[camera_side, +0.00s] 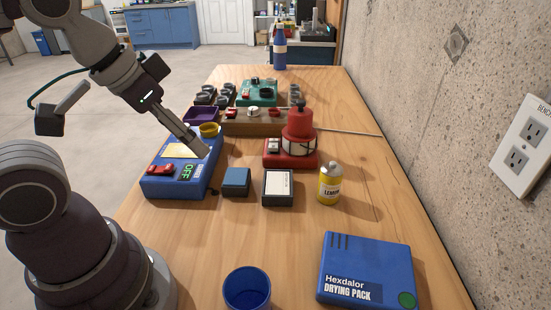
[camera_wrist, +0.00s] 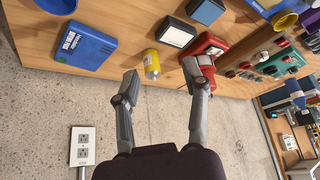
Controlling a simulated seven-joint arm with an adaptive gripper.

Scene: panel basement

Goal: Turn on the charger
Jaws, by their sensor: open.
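A blue box (camera_side: 152,187) stands on the left side of the bench in the side view. It has a red rocker switch (camera_side: 160,170), a green readout that looks like "OFF" (camera_side: 187,171), a pale yellow panel and a yellow knob (camera_side: 209,130). It may be the charger, but its small label is not readable. My gripper (camera_side: 203,150) is over this box's right part in the side view; contact cannot be told. In the wrist view my gripper (camera_wrist: 160,82) has its two fingers spread with nothing between them. The yellow knob shows at the wrist view's top right (camera_wrist: 285,20).
A red device (camera_side: 290,157), a small blue-topped box (camera_side: 236,181), a white-topped black box (camera_side: 278,187), a yellow lemon can (camera_side: 330,187), a blue drying pack (camera_side: 368,262) and a blue cup (camera_side: 247,288) stand nearby. A board with knobs (camera_side: 240,125) lies behind. Bare wood shows front centre.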

